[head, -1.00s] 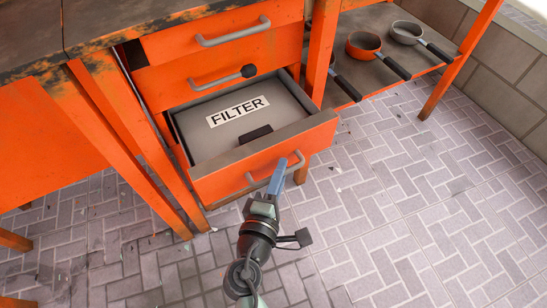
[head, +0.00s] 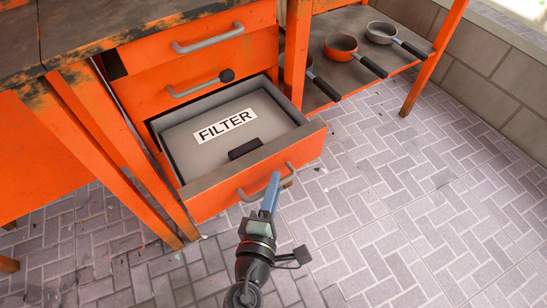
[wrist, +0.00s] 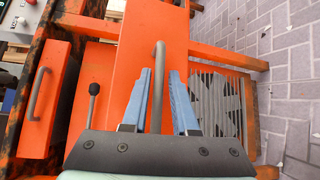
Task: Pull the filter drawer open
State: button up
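The filter drawer (head: 192,190) is the lowest orange drawer of the cabinet and stands well pulled out. Its grey inside shows a white FILTER label (head: 225,125) and a small dark block (head: 244,149). Its curved grey handle (head: 247,196) is on the front panel and shows upright in the wrist view (wrist: 158,88). My gripper (head: 272,183) is at the handle. In the wrist view its two blue fingers (wrist: 163,82) stand apart, one on each side of the handle bar, with small gaps visible. Whether either finger touches the bar is hard to tell.
An orange table leg (head: 150,170) stands to the left. Pans (head: 341,46) lie on a low shelf to the right.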

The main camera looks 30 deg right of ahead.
jog(key=p+v, duration=0.2)
jog(key=v, duration=1.1)
jog(key=shift+w, duration=0.1)
